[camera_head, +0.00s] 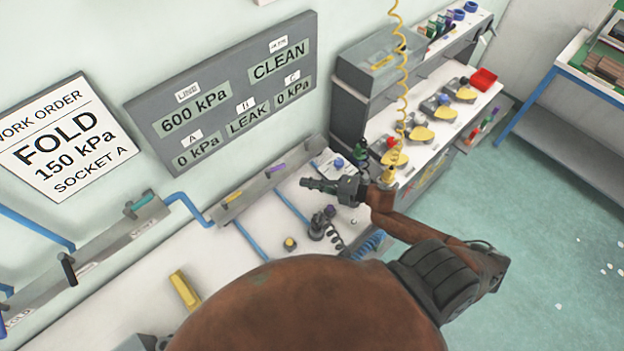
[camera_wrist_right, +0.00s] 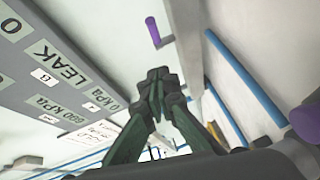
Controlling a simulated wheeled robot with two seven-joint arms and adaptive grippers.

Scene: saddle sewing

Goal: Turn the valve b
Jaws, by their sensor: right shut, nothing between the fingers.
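Several valve handles sit on a grey rail along the wall: a teal handle (camera_head: 142,202), a yellow handle (camera_head: 234,197) and a purple handle (camera_head: 275,172). I cannot read which one is labelled b. My right gripper (camera_head: 304,183) is shut and empty, pointing left over the bench, to the right of and apart from the purple handle as the head view shows it. In the right wrist view the closed fingers (camera_wrist_right: 160,78) are central and a purple handle (camera_wrist_right: 153,31) shows above them, not touching. My left gripper is out of view.
A grey board (camera_head: 228,92) reads 600 kPa, CLEAN, A 0 kPa, B LEAK and C 0 kPa. A work order sign (camera_head: 62,138) hangs left of it. Blue pipes (camera_head: 250,242) cross the bench. A yellow coiled hose (camera_head: 401,75) hangs near my right wrist. A yellow block (camera_head: 185,290) lies in front.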

